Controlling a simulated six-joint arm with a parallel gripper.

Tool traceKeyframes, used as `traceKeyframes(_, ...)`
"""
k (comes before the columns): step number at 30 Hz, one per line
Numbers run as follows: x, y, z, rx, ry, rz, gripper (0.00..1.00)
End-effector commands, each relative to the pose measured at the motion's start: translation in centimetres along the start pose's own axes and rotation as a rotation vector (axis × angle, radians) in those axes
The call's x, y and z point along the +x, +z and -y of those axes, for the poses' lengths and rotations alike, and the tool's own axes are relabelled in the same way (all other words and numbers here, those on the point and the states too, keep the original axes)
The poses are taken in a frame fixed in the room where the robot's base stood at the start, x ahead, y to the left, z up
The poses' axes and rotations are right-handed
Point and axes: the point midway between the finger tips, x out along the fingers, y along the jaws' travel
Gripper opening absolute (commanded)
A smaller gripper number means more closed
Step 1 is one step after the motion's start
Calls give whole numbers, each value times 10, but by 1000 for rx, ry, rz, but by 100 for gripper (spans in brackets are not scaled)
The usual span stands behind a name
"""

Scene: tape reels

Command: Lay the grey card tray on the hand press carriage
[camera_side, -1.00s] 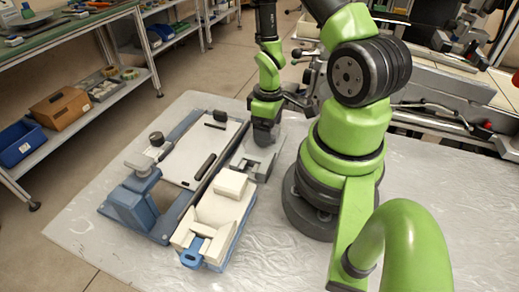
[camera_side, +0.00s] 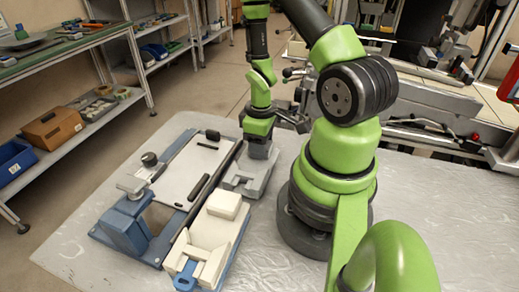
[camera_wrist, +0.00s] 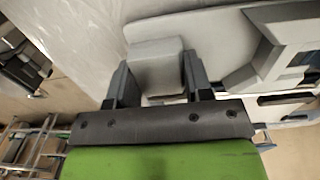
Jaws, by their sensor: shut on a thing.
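The grey card tray (camera_side: 240,180) is a flat piece with a raised block and a cut-out end. It is to the right of the hand press, close to the table; I cannot tell whether it touches. The wrist view shows its block (camera_wrist: 157,62) between my fingers and its cut-out end at the right. My gripper (camera_side: 260,152) is shut on the block from above; it also shows in the wrist view (camera_wrist: 157,75). The hand press has a blue frame (camera_side: 124,228) and a pale flat carriage plate (camera_side: 185,178) with dark bars on it.
A cream block assembly (camera_side: 212,232) with a blue end stands in front of the tray, beside the press. The pale table (camera_side: 85,265) has free room at the front left. Shelves (camera_side: 60,150) with bins are at the left; a machine bench (camera_side: 430,100) is behind my arm.

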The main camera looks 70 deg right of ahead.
Motion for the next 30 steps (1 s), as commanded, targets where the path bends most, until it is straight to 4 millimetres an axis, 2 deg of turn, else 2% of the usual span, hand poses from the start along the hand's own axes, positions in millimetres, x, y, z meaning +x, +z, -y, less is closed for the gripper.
traceKeyframes(12, -67, -1, -1, 1, 6, -5, 18)
traceKeyframes(18, -87, 0, 0, 1, 3, -2, 18)
traceKeyframes(22, -92, -4, 0, -2, 3, -2, 18)
traceKeyframes(26, -94, -31, 5, -9, 3, -2, 18)
traceKeyframes(30, -101, -78, 21, -11, 3, -4, 18)
